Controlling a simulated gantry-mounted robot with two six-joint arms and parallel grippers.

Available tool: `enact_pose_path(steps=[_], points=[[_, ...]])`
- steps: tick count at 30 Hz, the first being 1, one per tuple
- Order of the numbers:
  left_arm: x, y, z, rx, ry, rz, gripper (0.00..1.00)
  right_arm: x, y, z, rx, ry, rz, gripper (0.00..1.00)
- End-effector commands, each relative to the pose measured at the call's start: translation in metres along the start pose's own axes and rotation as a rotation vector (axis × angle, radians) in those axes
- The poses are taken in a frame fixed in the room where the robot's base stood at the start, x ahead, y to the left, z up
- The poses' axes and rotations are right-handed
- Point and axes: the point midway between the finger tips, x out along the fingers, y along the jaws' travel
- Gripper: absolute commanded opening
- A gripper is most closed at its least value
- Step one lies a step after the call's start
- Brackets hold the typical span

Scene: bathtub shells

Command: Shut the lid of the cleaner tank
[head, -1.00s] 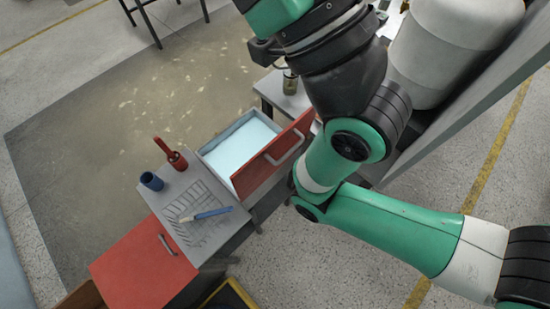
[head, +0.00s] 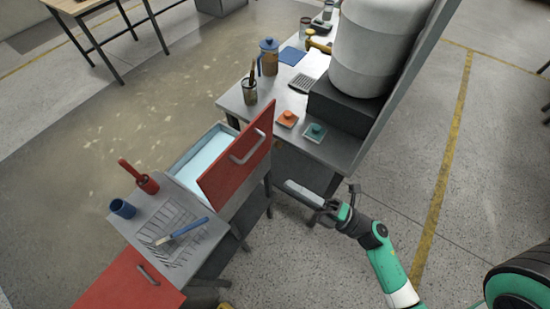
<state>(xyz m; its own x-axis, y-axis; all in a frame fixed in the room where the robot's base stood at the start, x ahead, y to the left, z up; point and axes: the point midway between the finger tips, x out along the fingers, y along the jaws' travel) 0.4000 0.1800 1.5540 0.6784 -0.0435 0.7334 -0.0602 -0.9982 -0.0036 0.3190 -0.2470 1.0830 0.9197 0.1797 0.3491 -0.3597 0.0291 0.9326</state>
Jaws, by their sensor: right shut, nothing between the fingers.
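The cleaner tank (head: 185,156) is a grey box with pale blue liquid inside, left of the picture's middle. Its red lid (head: 222,181) stands open and steeply raised along the tank's right side, with a grey bar handle (head: 248,146) on the face toward me. My right gripper (head: 290,187) is shut and empty, just right of the lid and apart from it. Its arm comes in from the lower right. My left gripper is out of view.
A grey draining surface (head: 199,246) beside the tank holds a blue-handled brush (head: 182,231), a blue cup (head: 122,208) and a red tool (head: 146,183). A second red lid (head: 115,285) lies flat at lower left. A cluttered bench (head: 345,152) stands behind the gripper.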

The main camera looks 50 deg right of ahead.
Motion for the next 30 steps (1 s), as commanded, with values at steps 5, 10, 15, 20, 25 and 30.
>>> enact_pose_path(steps=[5, 10, 15, 20, 25, 30], points=[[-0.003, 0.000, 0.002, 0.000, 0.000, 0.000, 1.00, -0.047, -0.024, 0.008, 0.057, -0.149, -0.093, 0.00], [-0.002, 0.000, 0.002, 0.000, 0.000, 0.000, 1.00, -0.045, -0.023, 0.011, 0.051, -0.154, -0.089, 0.00], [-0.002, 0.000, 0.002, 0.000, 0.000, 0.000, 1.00, -0.031, -0.024, 0.013, 0.050, -0.148, -0.086, 0.00], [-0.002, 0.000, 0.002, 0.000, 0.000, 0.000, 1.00, -0.001, -0.025, 0.016, 0.051, -0.144, -0.083, 0.00], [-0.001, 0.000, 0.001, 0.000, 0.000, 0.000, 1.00, 0.036, -0.028, 0.022, 0.050, -0.147, -0.082, 0.00], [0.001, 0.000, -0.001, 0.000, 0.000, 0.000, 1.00, 0.069, -0.031, 0.028, 0.050, -0.151, -0.084, 0.00]])
